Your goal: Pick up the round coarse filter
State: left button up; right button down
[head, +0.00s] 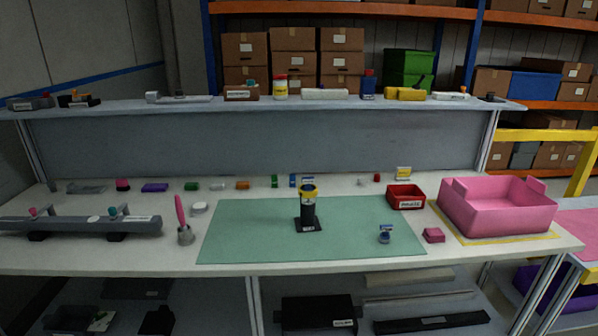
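I cannot tell for certain which object is the round coarse filter. A small white round piece (199,208) lies flat on the bench, left of the green mat. A black upright device with a yellow ring near its top (308,208) stands on the middle of the mat. A small blue and silver piece (385,235) stands on the right part of the mat. Neither of my grippers is in the head view.
The green mat (250,235) is mostly bare. A pink-handled brush (182,222) stands left of it, beside a long grey rail (80,225). A red bin (405,197), pink block (433,236) and pink crate (497,210) stand right. Several small parts line the back.

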aim_at(308, 181)
jog(key=i+l, duration=0.25)
jog(key=l, duration=0.15)
jog(key=i+l, duration=0.3)
jog(key=i+l+u, duration=0.1)
jog(key=i+l, duration=0.15)
jog(key=l, duration=0.2)
jog(key=i+l, duration=0.55)
jog(key=l, duration=0.25)
